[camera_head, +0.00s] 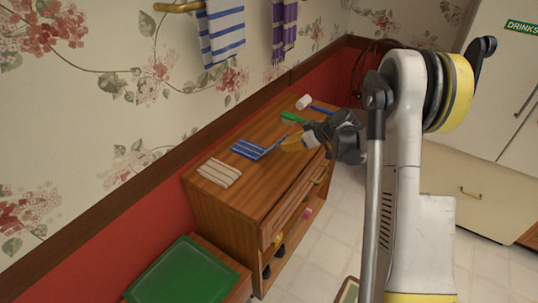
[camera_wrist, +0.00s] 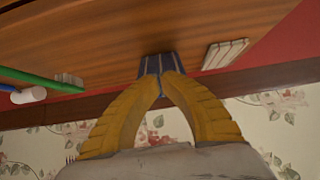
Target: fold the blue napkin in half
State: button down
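The blue napkin (camera_head: 248,150), with white stripes, lies on the wooden cabinet top. Its right side rises toward my fingertips. In the wrist view the napkin (camera_wrist: 150,62) shows right at the fingertips, and some blue shows between the fingers. My gripper (camera_head: 285,145) has yellow fingers and reaches in from the right, low over the cabinet top. In the wrist view the fingertips of my gripper (camera_wrist: 166,76) come together at the napkin and appear shut on its edge. The fingers hide part of the napkin, so the exact grip is not clear.
A cream striped cloth (camera_head: 219,172) lies left of the napkin. A green-handled brush (camera_head: 292,117) and a white-headed, blue-handled tool (camera_head: 304,102) lie toward the back. Striped towels (camera_head: 222,30) hang on the wall. A green-topped stool (camera_head: 185,270) stands in front.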

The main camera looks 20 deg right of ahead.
jog(key=shift+w+a+r+p, duration=0.35)
jog(key=shift+w+a+r, duration=0.45)
jog(key=shift+w, duration=0.2)
jog(key=shift+w+a+r+p, duration=0.3)
jog(key=shift+w+a+r, duration=0.45)
jog(key=shift+w, duration=0.25)
jog(key=w+a+f+b, duration=0.1)
jog(key=w+a, duration=0.4)
jog(key=w, duration=0.2)
jog(key=shift+a, duration=0.2)
jog(key=shift+s, duration=0.1)
jog(key=r+p+v, duration=0.1)
jog(key=p+v, duration=0.1)
jog(key=v, duration=0.5)
jog(key=shift+r+p, duration=0.2)
jog(key=shift+p, duration=0.2)
jog(key=shift+a, duration=0.1)
